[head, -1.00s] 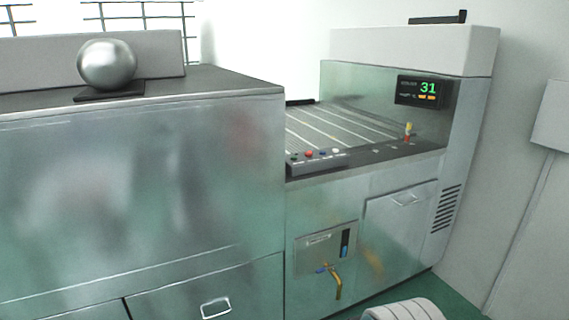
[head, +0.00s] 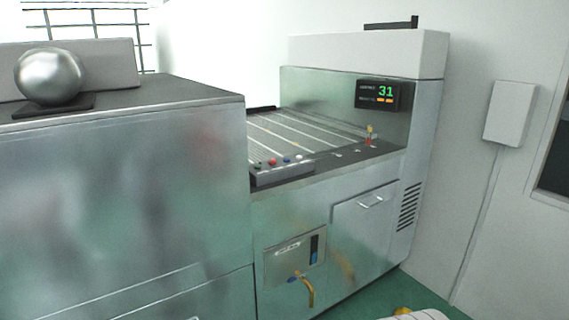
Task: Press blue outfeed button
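A low button strip (head: 284,176) sits on the front edge of the machine's counter, at the near end of the roller bed. It carries several small coloured buttons in a row. The blue button (head: 287,160) is between a red button (head: 272,162) and a white button (head: 299,157). The buttons are small, and I cannot tell whether any is pressed. My gripper is not in the head view.
A steel cabinet (head: 120,190) with a metal ball (head: 49,76) stands at the left. Green floor (head: 385,293) shows at lower right.

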